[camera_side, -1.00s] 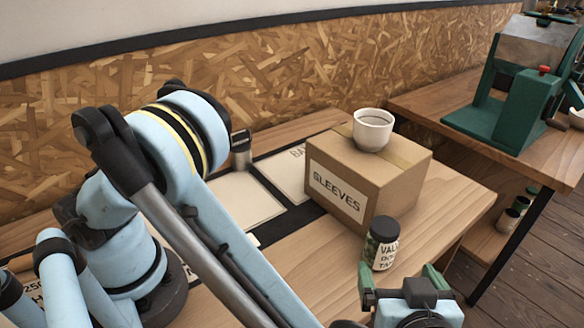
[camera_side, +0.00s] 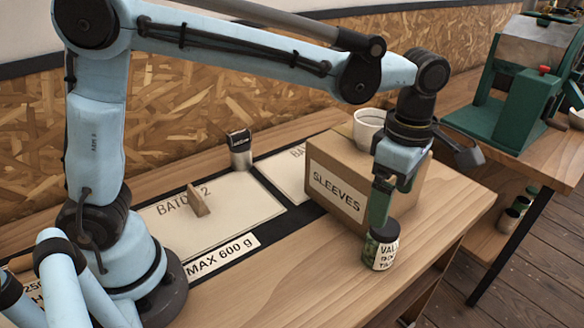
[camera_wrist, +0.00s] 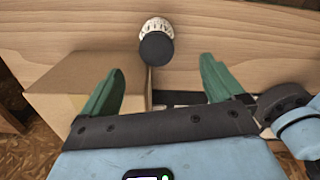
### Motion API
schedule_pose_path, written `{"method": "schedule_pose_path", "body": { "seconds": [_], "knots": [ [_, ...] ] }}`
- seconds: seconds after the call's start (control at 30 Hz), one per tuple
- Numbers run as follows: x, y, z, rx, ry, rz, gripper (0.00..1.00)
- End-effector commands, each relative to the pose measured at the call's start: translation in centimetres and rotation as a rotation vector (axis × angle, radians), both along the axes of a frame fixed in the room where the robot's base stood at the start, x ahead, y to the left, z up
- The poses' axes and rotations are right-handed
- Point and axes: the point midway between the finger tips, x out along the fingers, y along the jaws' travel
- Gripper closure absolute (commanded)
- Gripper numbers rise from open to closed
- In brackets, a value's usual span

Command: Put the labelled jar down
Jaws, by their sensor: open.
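The labelled jar (camera_side: 385,256) has a dark lid and a white label with black lettering. It stands upright on the wooden table, in front of the cardboard box. My gripper (camera_side: 379,218) points down at the jar, and a green finger covers part of the lid in the side view. In the wrist view my gripper (camera_wrist: 162,65) is open with nothing between the fingers. The jar (camera_wrist: 156,43) shows there lid-first, just beyond the fingertips and between their lines. I cannot tell whether a finger touches it.
The cardboard box (camera_side: 337,191) marked SLEEVES stands close behind the jar, with a white cup (camera_side: 366,130) on top. A pale BATCH 2 mat (camera_side: 212,226) holds a small wooden wedge (camera_side: 198,201). A metal canister (camera_side: 240,153) stands behind. Table front is clear.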

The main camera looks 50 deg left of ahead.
Motion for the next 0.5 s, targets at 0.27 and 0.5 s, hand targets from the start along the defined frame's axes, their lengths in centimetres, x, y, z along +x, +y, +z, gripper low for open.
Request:
{"method": "schedule_pose_path", "body": {
  "seconds": [0.27, 0.5],
  "knots": [
    [0.0, 0.0, -4.3, 0.002, 0.0, -0.003, 0.05],
    [0.0, 0.0, -6.3, 0.003, 0.0, -0.004, 0.05]
  ]
}}
